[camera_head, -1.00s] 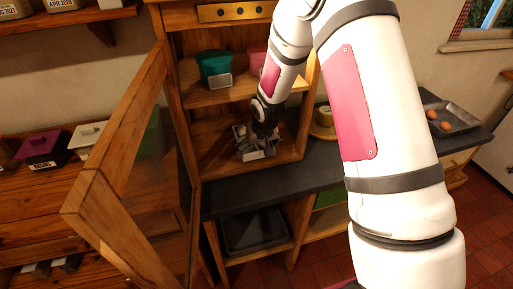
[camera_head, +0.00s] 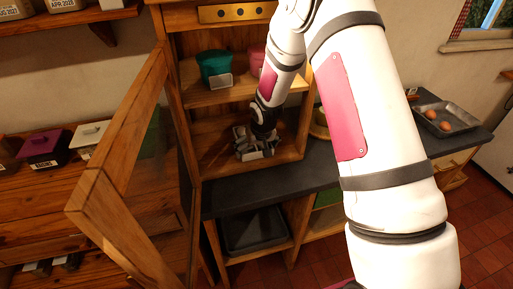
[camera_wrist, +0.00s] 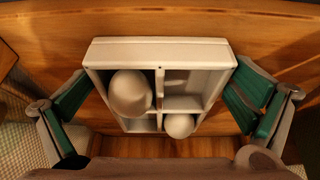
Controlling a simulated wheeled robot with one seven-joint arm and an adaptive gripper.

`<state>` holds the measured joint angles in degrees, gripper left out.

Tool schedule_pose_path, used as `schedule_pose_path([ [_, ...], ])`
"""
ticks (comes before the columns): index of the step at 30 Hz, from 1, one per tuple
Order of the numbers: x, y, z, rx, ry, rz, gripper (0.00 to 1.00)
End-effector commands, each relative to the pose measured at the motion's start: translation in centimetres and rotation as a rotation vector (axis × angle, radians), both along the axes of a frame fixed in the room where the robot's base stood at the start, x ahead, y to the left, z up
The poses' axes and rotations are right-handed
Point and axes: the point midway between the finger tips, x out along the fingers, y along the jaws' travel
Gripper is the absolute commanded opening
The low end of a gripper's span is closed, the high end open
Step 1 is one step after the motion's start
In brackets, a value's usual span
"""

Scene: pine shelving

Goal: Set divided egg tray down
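The divided egg tray (camera_wrist: 160,48) is a pale, boxy tray with compartments, centred in the wrist view. One white egg sits in its upper-left compartment and another in the lower right; the other two look empty. My gripper (camera_wrist: 162,85) has a green-padded finger against each side of the tray, with no clear gap. In the head view my gripper (camera_head: 258,138) is inside the cabinet's lower bay, over the tray (camera_head: 256,154). The tray is low, at the bay's wooden floor; whether it bears fully on it is hard to tell.
The wooden shelf (camera_head: 225,165) has free room left of the tray. A teal pot (camera_head: 214,66) and a pink container (camera_head: 257,58) stand on the shelf above. The open cabinet door (camera_head: 130,130) stands at the left. A metal egg pan (camera_head: 463,127) is at the right.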

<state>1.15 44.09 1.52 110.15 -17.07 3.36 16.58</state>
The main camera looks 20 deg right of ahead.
Motion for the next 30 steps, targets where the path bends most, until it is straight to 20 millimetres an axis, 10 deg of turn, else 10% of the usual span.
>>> schedule_pose_path([
  [30, -2.9, 0.0, 7.2, 0.000, 0.001, 0.000, 1.00],
])
